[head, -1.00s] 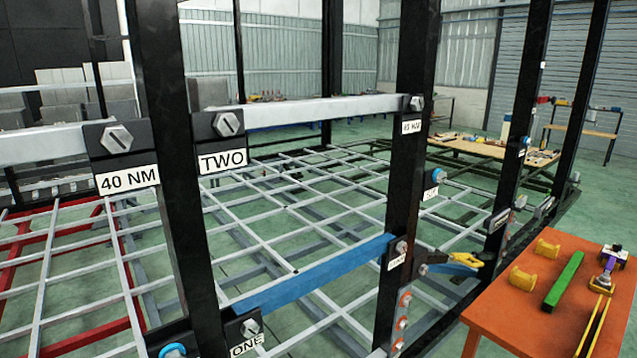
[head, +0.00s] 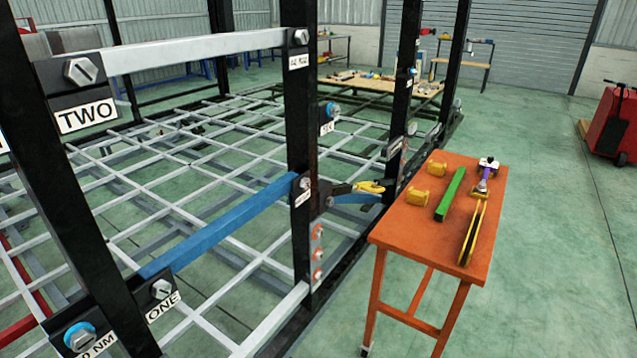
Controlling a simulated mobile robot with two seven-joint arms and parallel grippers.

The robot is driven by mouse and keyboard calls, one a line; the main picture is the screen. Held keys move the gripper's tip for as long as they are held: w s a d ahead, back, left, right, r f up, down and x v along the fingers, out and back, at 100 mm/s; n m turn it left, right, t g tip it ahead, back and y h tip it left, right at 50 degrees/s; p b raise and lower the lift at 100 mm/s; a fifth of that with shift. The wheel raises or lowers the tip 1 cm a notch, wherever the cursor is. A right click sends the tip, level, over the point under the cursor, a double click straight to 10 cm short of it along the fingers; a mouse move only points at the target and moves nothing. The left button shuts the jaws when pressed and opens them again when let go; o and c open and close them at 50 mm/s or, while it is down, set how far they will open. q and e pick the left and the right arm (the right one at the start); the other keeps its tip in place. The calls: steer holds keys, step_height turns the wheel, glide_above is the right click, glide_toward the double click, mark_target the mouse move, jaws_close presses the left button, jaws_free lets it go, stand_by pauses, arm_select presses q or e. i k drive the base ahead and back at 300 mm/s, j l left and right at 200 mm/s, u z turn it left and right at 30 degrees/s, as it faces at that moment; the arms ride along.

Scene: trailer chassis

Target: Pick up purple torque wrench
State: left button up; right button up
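A small tool with a purple part (head: 486,173) lies at the far right of the orange table (head: 405,238). It looks like the purple torque wrench, with a grey part at its near end and a white and dark part at its far end. It is too small to make out fully. Neither of my grippers is in the head view.
The table also bears a green bar (head: 450,196), two yellow pieces (head: 418,196) and a long yellow-and-black tool (head: 473,233). The black-post chassis frame (head: 302,120) stands left of the table. A red cart (head: 614,124) is far right. Green floor right of the table is clear.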

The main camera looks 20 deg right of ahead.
mark_target(480, 189)
steer(key=z, duration=2.55)
steer(key=i+z, duration=0.2)
steer(key=i, duration=3.55)
steer(key=i+u, duration=0.15)
steer(key=u, duration=0.2)
steer(key=i+u, duration=0.2)
steer(key=u, duration=0.15)
steer(key=i+l+u, duration=0.1)
steer(key=u, duration=0.2)
steer(key=i, duration=0.05)
